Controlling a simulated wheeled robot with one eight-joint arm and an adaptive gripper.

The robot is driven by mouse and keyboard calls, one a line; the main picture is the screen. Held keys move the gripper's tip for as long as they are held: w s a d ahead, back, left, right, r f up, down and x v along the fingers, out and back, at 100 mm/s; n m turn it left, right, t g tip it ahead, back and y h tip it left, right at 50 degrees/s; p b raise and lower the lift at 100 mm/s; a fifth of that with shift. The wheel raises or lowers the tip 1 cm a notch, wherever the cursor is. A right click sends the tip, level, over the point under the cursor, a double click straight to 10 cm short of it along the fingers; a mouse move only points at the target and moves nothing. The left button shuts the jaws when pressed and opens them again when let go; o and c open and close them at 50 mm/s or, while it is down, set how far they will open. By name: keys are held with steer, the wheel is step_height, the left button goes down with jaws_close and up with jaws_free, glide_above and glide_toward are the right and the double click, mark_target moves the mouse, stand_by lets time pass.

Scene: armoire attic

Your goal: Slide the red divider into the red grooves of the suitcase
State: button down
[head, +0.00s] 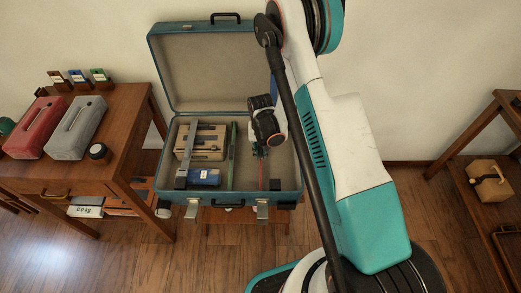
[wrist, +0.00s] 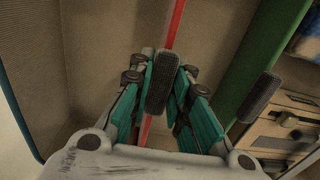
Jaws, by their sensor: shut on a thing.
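The open blue suitcase (head: 242,200) stands with its lid raised at the back. My gripper (head: 260,148) is inside its right part, pointing down. In the wrist view my gripper (wrist: 160,88) is shut on the dark grip of the red divider (wrist: 175,25). The red divider shows edge-on as a thin red line (head: 261,176) in the head view, running front to back, right of the green divider (head: 232,155). My arm and fingers hide part of it. The red grooves cannot be made out, nor whether the divider's ends sit in them.
Left of the green divider (wrist: 262,55) are a wooden box (head: 208,135), a grey bar and a blue item (head: 205,177). The compartment floor (wrist: 95,50) around the red divider looks empty. A wooden desk (head: 125,110) with red and grey cases stands left.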

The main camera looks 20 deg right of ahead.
steer(key=shift+f, duration=0.6)
steer(key=c, duration=1.4)
jaws_free()
steer(key=shift+c, duration=0.2)
step_height(320, 180, up, 12)
steer(key=shift+r, duration=0.1)
